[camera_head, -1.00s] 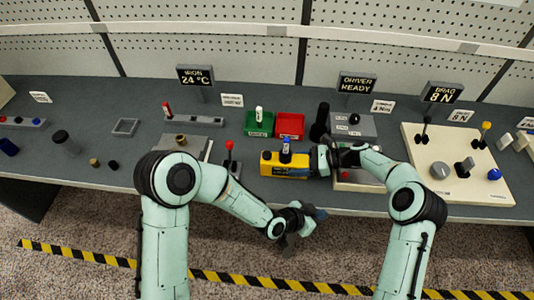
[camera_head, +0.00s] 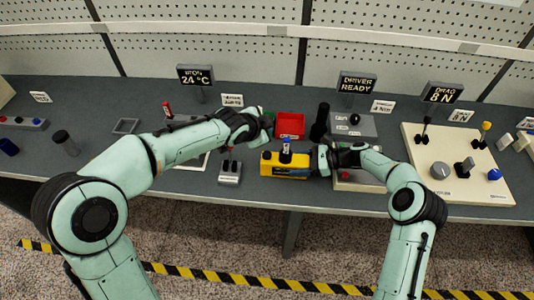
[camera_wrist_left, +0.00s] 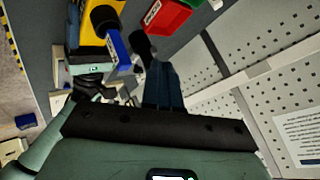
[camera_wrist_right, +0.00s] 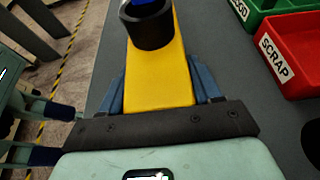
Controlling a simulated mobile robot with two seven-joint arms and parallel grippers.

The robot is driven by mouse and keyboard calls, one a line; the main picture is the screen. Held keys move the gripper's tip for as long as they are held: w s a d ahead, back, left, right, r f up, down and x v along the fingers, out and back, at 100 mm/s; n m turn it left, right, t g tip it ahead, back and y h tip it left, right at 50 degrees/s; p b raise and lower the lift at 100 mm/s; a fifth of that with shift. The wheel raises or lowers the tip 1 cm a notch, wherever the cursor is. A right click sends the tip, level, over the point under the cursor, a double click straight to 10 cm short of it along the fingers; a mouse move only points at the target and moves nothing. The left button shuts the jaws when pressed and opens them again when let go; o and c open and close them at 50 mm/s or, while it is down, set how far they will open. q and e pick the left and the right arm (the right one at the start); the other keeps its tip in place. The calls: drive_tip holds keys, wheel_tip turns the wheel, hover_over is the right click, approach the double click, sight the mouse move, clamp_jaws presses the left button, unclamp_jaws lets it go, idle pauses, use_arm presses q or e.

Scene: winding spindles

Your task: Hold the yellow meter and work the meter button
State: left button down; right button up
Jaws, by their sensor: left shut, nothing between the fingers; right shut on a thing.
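My left gripper (camera_head: 266,123) is shut and empty, above the bench just behind and left of the meter. The left wrist view shows the left fingers (camera_wrist_left: 163,85) together, with the blue button (camera_wrist_left: 118,50) and yellow body (camera_wrist_left: 100,12) beside them, apart.
The red SCRAP bin (camera_head: 290,125) stands behind the meter; my left arm mostly hides the green bin (camera_wrist_right: 264,8). A lever box (camera_head: 230,172) is to the left. A black cylinder (camera_head: 321,121) and a grey control box (camera_head: 352,125) stand to the right.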

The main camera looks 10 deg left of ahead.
use_arm(q)
drive_tip(key=shift+f, duration=0.2)
use_arm(e)
drive_tip(key=shift+s+f, duration=0.15)
drive_tip(key=shift+f, duration=0.2)
use_arm(q)
hover_over(266, 157)
wheel_tip(266, 157, down, 7)
drive_tip(key=shift+d, duration=0.1)
drive_tip(key=shift+f, duration=0.8)
idle(1.4)
drive_tip(key=shift+f, duration=0.45)
use_arm(e)
drive_tip(key=shift+d, duration=0.1)
use_arm(q)
drive_tip(key=shift+f, duration=0.5)
idle(0.5)
drive_tip(key=shift+r, duration=0.95)
drive_tip(key=shift+w+r, duration=0.1)
drive_tip(key=shift+r, duration=0.05)
